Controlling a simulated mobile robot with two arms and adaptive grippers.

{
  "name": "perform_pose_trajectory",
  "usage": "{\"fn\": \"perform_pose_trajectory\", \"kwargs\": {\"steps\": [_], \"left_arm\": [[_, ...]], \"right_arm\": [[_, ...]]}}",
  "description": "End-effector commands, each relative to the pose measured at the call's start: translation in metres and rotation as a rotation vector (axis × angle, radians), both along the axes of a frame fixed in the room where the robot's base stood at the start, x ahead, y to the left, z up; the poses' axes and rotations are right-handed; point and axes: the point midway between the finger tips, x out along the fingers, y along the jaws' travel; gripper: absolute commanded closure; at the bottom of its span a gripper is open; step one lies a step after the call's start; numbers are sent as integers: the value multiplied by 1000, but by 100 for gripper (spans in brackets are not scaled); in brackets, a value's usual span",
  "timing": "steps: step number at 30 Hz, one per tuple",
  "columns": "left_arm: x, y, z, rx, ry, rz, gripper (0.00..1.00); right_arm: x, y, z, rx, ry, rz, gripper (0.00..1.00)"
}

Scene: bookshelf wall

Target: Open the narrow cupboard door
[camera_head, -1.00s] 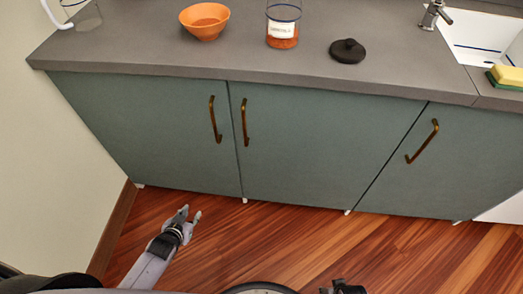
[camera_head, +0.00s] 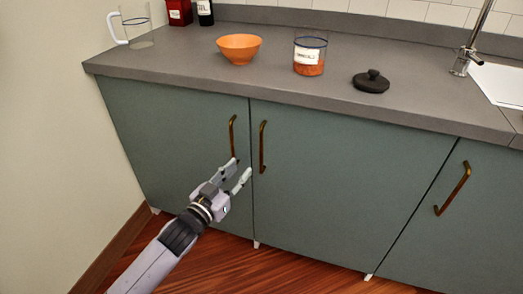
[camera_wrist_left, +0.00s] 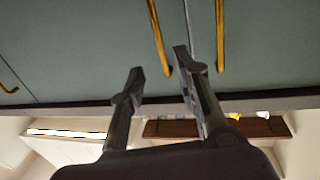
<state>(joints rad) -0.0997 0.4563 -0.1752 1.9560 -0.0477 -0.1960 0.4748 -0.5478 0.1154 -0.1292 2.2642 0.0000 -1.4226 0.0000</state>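The left cupboard door (camera_head: 165,130) is closed and looks narrower than the closed middle door (camera_head: 335,185). Its upright brass handle (camera_head: 232,137) is near its right edge, close to the middle door's handle (camera_head: 263,147). My left gripper (camera_head: 241,168) is open and empty, with its fingertips just below the left handle in the head view; contact cannot be told. The wrist view looks upside down: its two open fingers (camera_wrist_left: 160,62) are near the middle handle (camera_wrist_left: 156,30), and the left door's handle (camera_wrist_left: 220,35) is to the right of them. My right gripper is out of view.
The grey worktop (camera_head: 180,76) overhangs the doors. On it stand a glass jug (camera_head: 138,34), orange bowl (camera_head: 239,49), labelled jar (camera_head: 309,56) and black lid (camera_head: 371,82). A wall (camera_head: 45,130) closes the left side. The right door (camera_head: 480,230) is closed too.

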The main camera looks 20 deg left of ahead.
Motion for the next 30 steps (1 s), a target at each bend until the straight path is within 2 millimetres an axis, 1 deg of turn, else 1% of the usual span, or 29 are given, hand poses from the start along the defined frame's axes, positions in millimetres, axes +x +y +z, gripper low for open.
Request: {"fn": "perform_pose_trajectory", "kwargs": {"steps": [1,3,10,15,18,21,25,30], "left_arm": [[11,-3,1,0,-5,0,70],[24,-6,0,0,-4,0,70],[68,-16,0,1,-3,0,70],[97,-23,0,1,-2,1,70],[109,-26,-1,0,-1,0,70],[117,-28,-1,0,0,0,70],[121,-29,-1,1,1,0,70],[122,-29,0,1,1,0,70]], "right_arm": [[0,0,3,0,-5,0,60],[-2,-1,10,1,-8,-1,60],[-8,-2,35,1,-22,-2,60],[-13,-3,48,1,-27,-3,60],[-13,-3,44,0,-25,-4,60],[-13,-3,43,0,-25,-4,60],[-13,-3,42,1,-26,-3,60],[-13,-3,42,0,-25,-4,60]]}}
